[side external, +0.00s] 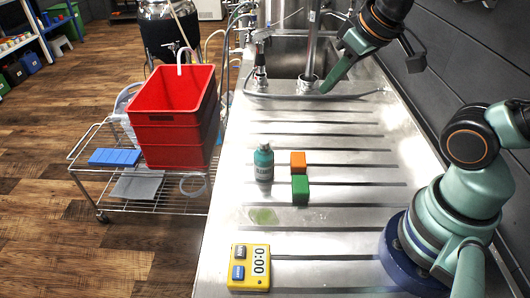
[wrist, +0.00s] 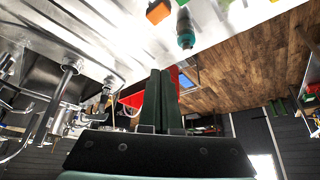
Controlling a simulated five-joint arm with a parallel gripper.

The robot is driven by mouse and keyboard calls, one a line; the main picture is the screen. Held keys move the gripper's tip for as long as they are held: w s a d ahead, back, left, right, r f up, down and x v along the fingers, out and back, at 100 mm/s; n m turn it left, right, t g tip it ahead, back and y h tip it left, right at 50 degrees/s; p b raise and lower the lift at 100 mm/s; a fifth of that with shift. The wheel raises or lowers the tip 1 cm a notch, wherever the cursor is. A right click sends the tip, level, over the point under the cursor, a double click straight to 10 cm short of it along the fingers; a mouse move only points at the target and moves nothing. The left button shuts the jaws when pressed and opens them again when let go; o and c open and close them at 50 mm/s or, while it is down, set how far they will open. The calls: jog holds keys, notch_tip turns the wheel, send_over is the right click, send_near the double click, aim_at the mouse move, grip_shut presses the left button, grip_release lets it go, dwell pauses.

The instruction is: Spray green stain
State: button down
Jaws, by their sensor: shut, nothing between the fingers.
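The green stain (side external: 263,216) is a pale patch on the steel counter (side external: 330,222), behind the yellow timer. A teal bottle (side external: 264,163) with a grey cap stands upright just behind the stain; it also shows at the top of the wrist view (wrist: 185,28). My gripper (side external: 328,88) is above the counter near the sink, well behind and to the right of the bottle. Its two dark fingers (wrist: 160,92) are together in the wrist view, with nothing between them.
An orange block (side external: 298,162) and a green block (side external: 300,189) stand right of the bottle. A yellow timer (side external: 249,267) reads 0:00 at the front. Taps and a hose are by the sink (side external: 290,55). Red crates (side external: 175,125) sit on a wire cart to the left.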

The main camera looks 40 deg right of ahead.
jog(key=m+g, duration=0.4)
jog(key=m, duration=0.5)
send_over(265, 142)
jog(key=s, duration=0.2)
jog(key=shift+w+d, duration=0.2)
jog(key=shift+d, duration=0.15)
jog(key=f, duration=0.4)
jog(key=w+f, duration=0.1)
jog(key=f, duration=0.8)
jog(key=shift+w+a+f, duration=0.25)
jog(key=shift+f, duration=0.15)
jog(key=shift+f, duration=0.1)
